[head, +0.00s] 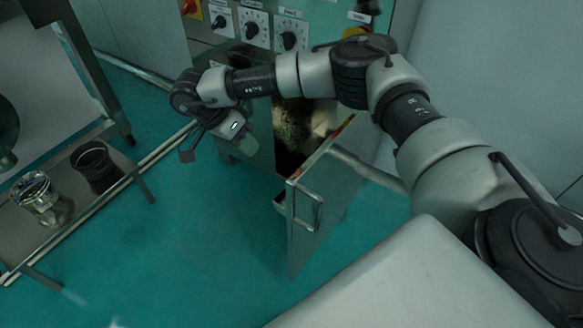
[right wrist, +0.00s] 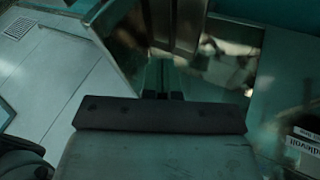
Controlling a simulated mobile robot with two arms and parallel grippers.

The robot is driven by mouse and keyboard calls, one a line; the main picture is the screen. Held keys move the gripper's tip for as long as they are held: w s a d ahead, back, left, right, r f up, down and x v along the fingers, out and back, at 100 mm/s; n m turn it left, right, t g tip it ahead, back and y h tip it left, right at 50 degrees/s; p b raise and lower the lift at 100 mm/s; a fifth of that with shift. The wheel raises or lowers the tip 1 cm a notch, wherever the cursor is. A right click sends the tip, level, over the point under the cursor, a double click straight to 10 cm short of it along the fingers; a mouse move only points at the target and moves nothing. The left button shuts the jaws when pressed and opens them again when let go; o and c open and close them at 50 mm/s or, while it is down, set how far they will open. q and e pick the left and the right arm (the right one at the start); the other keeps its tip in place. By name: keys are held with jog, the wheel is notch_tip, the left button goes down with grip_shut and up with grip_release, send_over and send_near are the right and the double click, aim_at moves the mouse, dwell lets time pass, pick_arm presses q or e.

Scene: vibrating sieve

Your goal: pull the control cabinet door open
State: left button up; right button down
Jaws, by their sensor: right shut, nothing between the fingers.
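The control cabinet door (head: 325,205) is a metal panel that stands swung out from the cabinet front, with a wide gap beside it. Its bar handle (head: 306,207) is on the face toward me, near the free edge. The dark cabinet opening (head: 292,125) shows behind it. My right arm reaches over the door. My right gripper (head: 243,148) is left of the door, in front of the opening, apart from the handle. In the right wrist view its small dark fingers (right wrist: 162,95) are together and empty. My left gripper is not in view.
A panel with dials (head: 255,25) is above the opening. A low metal stand (head: 125,190) at the left holds a shiny jar (head: 42,198) and a black container (head: 96,166). The green floor (head: 200,240) between stand and door is clear.

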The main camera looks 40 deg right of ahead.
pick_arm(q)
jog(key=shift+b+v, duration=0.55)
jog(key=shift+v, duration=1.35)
pick_arm(e)
jog(key=s+d+f+h, duration=0.1)
jog(key=s+d+f, duration=0.5)
jog(key=d, duration=0.2)
jog(key=shift+s+f, duration=0.25)
jog(key=shift+s, duration=0.1)
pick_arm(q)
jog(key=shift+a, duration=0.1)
